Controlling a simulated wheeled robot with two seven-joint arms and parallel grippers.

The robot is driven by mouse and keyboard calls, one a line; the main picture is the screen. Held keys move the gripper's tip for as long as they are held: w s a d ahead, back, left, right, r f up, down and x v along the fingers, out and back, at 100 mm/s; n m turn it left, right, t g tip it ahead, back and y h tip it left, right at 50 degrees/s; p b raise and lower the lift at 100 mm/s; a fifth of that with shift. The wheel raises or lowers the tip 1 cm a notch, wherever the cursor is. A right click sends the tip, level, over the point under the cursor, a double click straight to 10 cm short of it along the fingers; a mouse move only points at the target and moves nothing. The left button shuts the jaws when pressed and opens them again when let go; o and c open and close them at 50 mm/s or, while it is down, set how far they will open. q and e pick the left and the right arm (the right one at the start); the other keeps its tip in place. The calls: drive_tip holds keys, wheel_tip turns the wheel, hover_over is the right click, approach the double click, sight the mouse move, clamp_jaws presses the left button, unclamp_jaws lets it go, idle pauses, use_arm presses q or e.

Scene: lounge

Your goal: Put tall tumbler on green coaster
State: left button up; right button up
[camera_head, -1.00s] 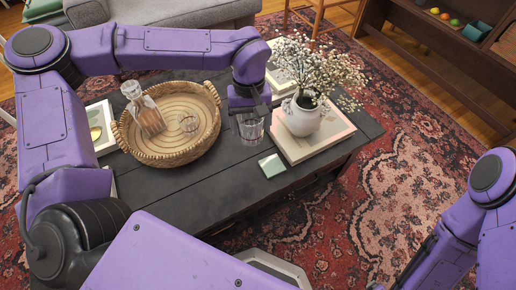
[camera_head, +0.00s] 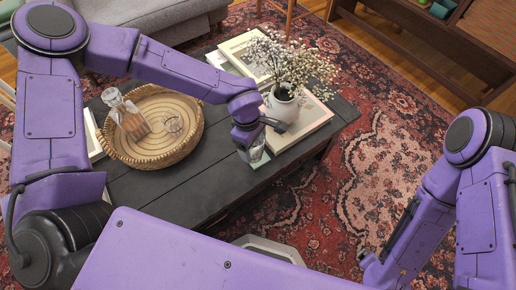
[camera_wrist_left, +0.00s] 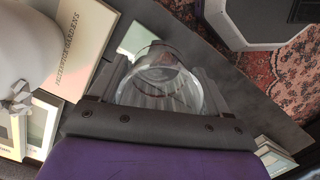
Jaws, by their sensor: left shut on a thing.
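My left gripper (camera_head: 249,138) is shut on the clear tall tumbler (camera_head: 256,154), which it holds over the dark table's front right part. In the left wrist view the tumbler (camera_wrist_left: 167,88) sits between the two fingers, seen from above. The green coaster (camera_wrist_left: 137,39) shows as a pale green square partly behind the tumbler's rim. In the head view the coaster (camera_head: 261,162) is mostly hidden by the tumbler and gripper. I cannot tell whether the tumbler touches it. My right arm is at the right, off the table; its fingers are not clear.
A woven tray (camera_head: 152,158) holds a decanter (camera_head: 127,115) and a short glass (camera_head: 172,123). A white vase of flowers (camera_head: 284,104) stands on a book (camera_head: 312,117) close beside my left gripper. The table (camera_head: 190,190) is bare in front.

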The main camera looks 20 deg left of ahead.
sight(258, 143)
use_arm(q)
drive_tip(key=w+f, duration=0.1)
drive_tip(key=f, duration=0.1)
drive_tip(key=w+f, duration=0.2)
drive_tip(key=shift+w+d+f+b, duration=0.15)
drive_tip(key=shift+w+f+b, duration=0.15)
drive_tip(key=shift+f, duration=1.5)
drive_tip(key=shift+f, duration=0.1)
drive_tip(key=o, duration=1.2)
drive_tip(key=r, duration=0.4)
drive_tip(key=a+r+p, duration=0.1)
drive_tip(key=r, duration=0.7)
drive_tip(key=shift+w+a+r+p, duration=0.1)
drive_tip(key=shift+a+p, duration=0.05)
drive_tip(key=shift+p, duration=0.15)
